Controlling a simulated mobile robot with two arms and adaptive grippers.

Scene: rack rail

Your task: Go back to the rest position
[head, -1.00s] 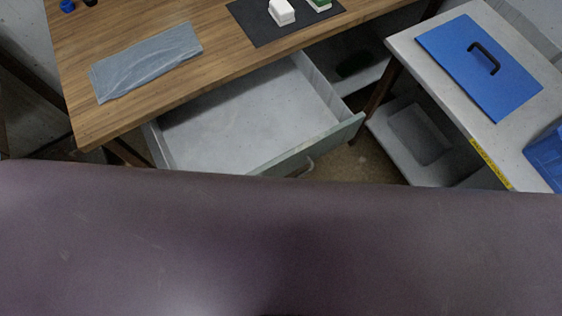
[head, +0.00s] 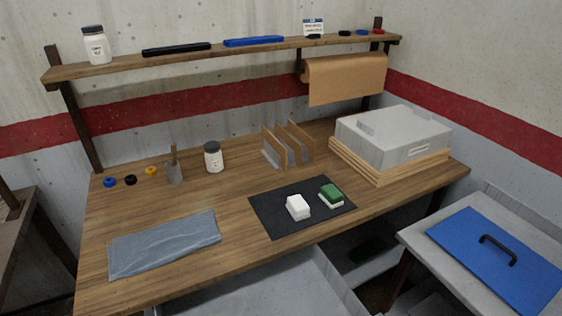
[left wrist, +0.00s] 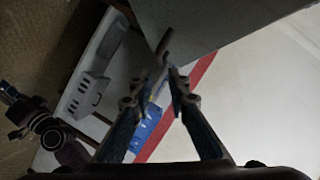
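In the left wrist view my left gripper (left wrist: 164,76) points away from the camera. Its two fingers slant toward each other and their tips come close together. Dark grey surfaces lie behind the tips, so I cannot tell whether they meet or hold something. Neither gripper shows in the head view, and my right gripper is in no view.
The wooden workbench (head: 95,235) bears a grey cloth (head: 165,243), a black mat (head: 268,222) with two small blocks, and a grey box (head: 392,140). An open drawer (head: 270,290) juts out below its front. A grey side table (head: 412,238) with a blue board (head: 500,255) stands right.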

